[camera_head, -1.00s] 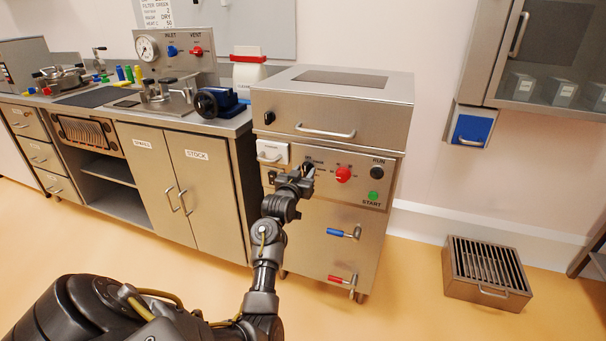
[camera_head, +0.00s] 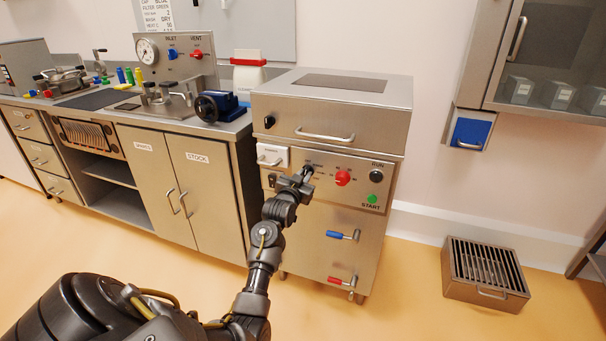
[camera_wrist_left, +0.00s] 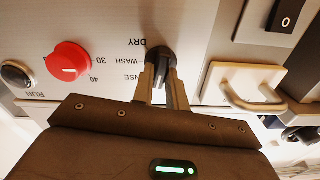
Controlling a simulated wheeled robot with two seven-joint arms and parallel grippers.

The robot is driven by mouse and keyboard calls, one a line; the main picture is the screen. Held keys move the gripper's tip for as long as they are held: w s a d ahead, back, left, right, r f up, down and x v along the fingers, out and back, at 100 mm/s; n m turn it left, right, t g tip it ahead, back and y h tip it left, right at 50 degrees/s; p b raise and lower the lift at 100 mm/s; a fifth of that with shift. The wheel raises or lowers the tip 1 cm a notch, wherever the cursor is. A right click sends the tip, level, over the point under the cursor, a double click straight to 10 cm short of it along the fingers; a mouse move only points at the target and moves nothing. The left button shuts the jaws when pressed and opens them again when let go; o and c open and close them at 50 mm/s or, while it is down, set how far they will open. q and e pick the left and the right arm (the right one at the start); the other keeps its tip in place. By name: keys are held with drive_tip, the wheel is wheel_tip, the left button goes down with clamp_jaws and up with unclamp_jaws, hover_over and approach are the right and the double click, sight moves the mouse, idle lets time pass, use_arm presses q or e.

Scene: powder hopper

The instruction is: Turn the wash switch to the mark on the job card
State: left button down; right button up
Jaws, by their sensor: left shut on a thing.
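The wash switch (camera_wrist_left: 160,57) is a black knob on the machine's grey panel, with the printed marks DRY, WASH and RINSE beside it in the left wrist view, where the lettering is upside down. My left gripper (camera_wrist_left: 162,72) is shut on this knob, one finger on each side. In the head view, my left gripper (camera_head: 302,178) covers much of the knob and its marks. I cannot tell which mark the knob points at. The job card (camera_head: 157,15) hangs on the back wall, cut by the top edge; one line ends in DRY. My right gripper is out of view.
A white-plated handle (camera_head: 271,158) is close on the left. Blue (camera_head: 340,235) and red (camera_head: 341,281) valve levers stick out below.

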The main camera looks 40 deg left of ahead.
use_arm(q)
drive_tip(key=m+p, duration=0.4)
drive_tip(key=m, duration=0.2)
drive_tip(key=shift+r, duration=0.15)
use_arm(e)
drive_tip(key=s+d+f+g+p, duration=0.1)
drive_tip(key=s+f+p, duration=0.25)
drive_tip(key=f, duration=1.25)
use_arm(q)
drive_tip(key=m+p, duration=0.1)
drive_tip(key=m, duration=0.5)
drive_tip(key=m+p, duration=0.2)
drive_tip(key=m, duration=0.4)
drive_tip(key=f+m+p, duration=0.1)
drive_tip(key=m+p, duration=0.1)
drive_tip(key=m, duration=0.4)
drive_tip(key=shift+d+m, duration=0.1)
drive_tip(key=shift+m, duration=0.2)
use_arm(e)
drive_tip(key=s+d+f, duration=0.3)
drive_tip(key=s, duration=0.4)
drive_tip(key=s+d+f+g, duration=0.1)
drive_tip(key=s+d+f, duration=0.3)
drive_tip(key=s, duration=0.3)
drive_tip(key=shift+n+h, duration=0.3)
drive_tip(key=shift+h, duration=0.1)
use_arm(q)
drive_tip(key=c, duration=1.4)
unclamp_jaws()
drive_tip(key=shift+w, duration=0.1)
